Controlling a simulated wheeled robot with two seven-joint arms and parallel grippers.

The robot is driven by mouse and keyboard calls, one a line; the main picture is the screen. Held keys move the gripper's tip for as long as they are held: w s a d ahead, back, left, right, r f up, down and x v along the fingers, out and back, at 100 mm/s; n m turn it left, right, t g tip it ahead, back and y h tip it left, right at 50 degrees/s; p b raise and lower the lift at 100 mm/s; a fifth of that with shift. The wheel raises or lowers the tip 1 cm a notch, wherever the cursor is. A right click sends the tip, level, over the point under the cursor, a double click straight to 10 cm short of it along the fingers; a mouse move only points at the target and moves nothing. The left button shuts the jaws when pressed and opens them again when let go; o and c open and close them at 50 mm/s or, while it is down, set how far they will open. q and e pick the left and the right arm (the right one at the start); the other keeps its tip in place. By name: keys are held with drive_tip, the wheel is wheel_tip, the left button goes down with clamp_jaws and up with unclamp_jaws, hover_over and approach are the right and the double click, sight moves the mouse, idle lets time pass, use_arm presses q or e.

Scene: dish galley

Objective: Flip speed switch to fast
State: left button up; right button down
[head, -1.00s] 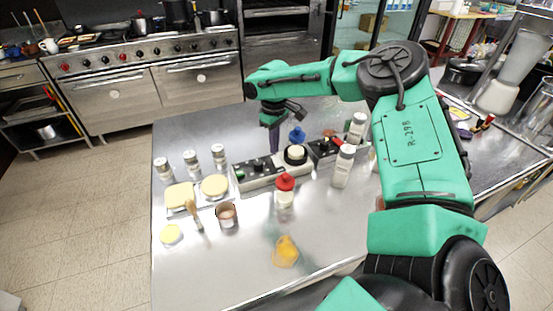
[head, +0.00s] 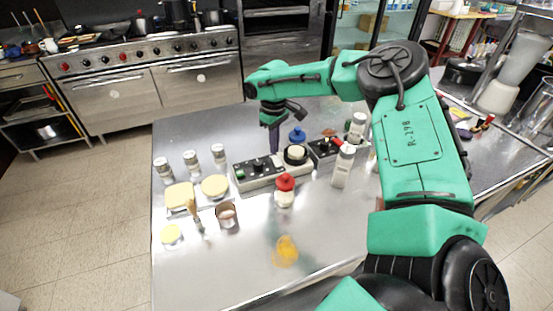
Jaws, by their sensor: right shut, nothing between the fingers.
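A long grey control panel (head: 259,181) with black faces and small knobs or switches lies on the steel table. A black lever or knob (head: 258,165) stands up on its left black section, and a round white-topped part (head: 295,154) sits to the right of it. The speed switch cannot be told apart for certain at this size. My right gripper (head: 274,149) points down just behind the left section, shut and empty, its tips close to the panel. Whether it touches a switch cannot be told. My left gripper is not in view.
A red-capped bottle (head: 285,190) stands in front of the panel, a blue-capped one (head: 297,136) behind it. White bottles (head: 343,166) stand to the right, shakers (head: 191,161) to the left. A copper cup (head: 227,215) is at front left.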

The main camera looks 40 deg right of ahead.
sight(275, 156)
drive_tip(key=shift+f+b, duration=0.8)
drive_tip(key=shift+f, duration=0.25)
idle(0.4)
wheel_tip(275, 156, up, 7)
drive_tip(key=p, duration=0.5)
drive_tip(key=shift+r, duration=0.15)
idle(0.3)
